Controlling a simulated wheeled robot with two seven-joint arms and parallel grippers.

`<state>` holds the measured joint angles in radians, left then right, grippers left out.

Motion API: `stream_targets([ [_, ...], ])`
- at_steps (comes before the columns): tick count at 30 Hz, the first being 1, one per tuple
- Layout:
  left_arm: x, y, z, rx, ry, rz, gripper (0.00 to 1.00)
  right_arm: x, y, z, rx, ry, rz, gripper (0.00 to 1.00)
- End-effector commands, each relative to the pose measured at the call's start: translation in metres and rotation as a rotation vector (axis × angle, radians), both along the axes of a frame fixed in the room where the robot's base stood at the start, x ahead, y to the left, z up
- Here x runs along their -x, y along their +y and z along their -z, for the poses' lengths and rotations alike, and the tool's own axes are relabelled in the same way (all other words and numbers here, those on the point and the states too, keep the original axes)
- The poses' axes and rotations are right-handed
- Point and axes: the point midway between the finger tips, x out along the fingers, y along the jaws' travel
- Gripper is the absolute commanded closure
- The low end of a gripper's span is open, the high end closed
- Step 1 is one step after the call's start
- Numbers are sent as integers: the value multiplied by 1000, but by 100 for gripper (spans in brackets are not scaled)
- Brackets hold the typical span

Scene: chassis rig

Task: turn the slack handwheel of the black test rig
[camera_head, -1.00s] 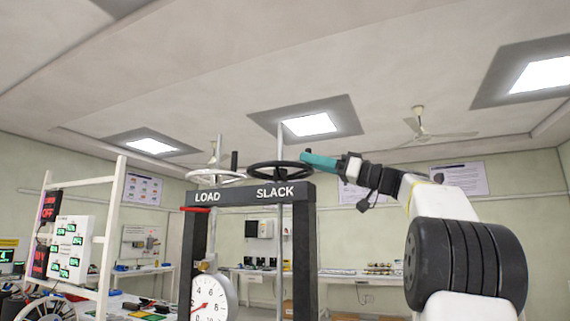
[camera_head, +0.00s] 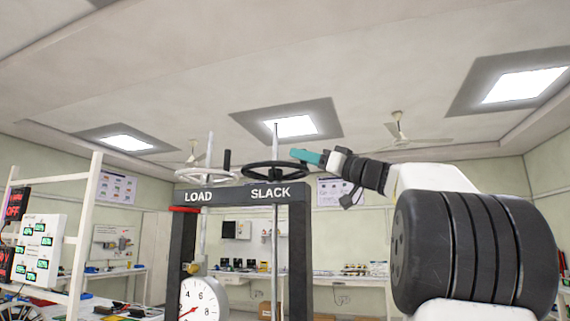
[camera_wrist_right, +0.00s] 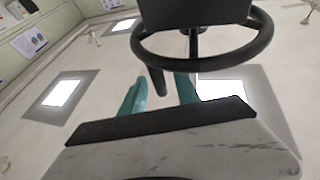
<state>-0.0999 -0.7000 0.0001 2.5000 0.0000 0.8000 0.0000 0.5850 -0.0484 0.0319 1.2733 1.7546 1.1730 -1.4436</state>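The black test rig (camera_head: 297,240) stands ahead, with "LOAD" and "SLACK" on its top beam. The slack handwheel (camera_head: 262,172) is a black spoked wheel on a post above the "SLACK" label. It also shows in the right wrist view (camera_wrist_right: 225,62), with its handle (camera_wrist_right: 157,80) sticking out from the rim. My right gripper (camera_head: 307,156) is at the wheel's right edge. In the right wrist view, its teal fingers (camera_wrist_right: 160,95) are apart, with the handle in the gap between them. Contact cannot be told. My left gripper is not in view.
The pale load handwheel (camera_head: 205,174) with a dark upright handle sits just left of the slack wheel. A round dial gauge (camera_head: 203,300) hangs below. A white frame with displays (camera_head: 38,243) stands at the left. Benches line the back wall.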

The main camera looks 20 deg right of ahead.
Motion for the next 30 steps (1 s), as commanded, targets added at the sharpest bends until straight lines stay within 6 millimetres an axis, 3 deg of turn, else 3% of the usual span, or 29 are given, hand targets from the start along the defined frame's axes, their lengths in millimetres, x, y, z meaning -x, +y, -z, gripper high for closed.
stream_targets([
  [10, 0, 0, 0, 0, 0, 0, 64, -5, 3, -3, -1, -1, 1, 62],
  [16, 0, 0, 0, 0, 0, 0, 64, -5, 3, -3, -1, -1, 1, 99],
  [30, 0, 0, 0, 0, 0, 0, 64, -4, 3, -3, -1, -1, 1, 100],
])
